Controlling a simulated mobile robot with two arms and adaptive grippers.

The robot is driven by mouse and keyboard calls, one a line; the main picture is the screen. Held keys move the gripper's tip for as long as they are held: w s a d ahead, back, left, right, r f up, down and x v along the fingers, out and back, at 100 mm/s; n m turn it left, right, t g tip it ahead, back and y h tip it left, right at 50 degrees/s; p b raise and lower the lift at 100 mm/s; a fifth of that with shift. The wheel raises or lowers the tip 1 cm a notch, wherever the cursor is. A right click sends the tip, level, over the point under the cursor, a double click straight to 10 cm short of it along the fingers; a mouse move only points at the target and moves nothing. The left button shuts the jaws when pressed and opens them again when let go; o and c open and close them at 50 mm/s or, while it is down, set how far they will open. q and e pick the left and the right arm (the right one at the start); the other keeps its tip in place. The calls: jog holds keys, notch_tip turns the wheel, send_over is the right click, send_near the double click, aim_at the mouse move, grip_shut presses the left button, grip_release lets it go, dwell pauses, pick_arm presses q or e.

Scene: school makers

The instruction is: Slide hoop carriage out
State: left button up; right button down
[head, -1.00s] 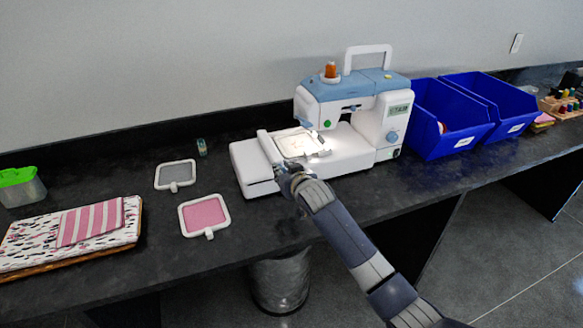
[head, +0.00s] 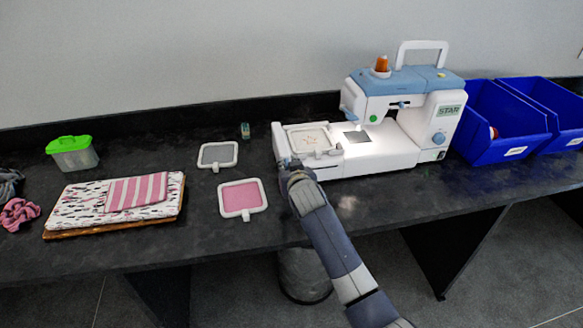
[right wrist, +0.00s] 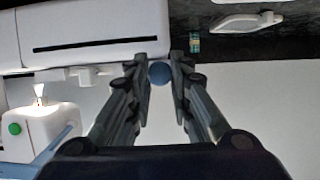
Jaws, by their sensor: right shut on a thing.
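The white and blue sewing machine (head: 405,95) stands on the dark counter. Its white hoop carriage (head: 280,143) is at the left end of the bed, with a framed cream hoop (head: 310,138) attached. The hoop lies left of the lit needle plate (head: 357,137), clear of the needle area. My right gripper (head: 290,166) is at the front end of the carriage. In the right wrist view, its fingers (right wrist: 160,78) are shut on a round blue knob (right wrist: 160,72). The gripper partly hides the carriage's front end. My left gripper is not in view.
A pink hoop (head: 242,198) and a grey hoop (head: 218,155) lie left of the machine, near a small spool (head: 245,131). Folded fabric (head: 115,200) and a green-lidded box (head: 73,153) are farther left. Blue bins (head: 500,125) stand at right.

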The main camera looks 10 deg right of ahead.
jog(key=shift+a, duration=0.2)
jog(key=c, duration=1.5)
grip_release()
jog(key=shift+o, duration=0.3)
jog(key=shift+a, duration=0.15)
jog(key=shift+s+r, duration=0.15)
jog(key=shift+s, duration=0.2)
jog(key=v, duration=1.1)
jog(key=shift+s, duration=0.15)
jog(key=shift+r, duration=0.15)
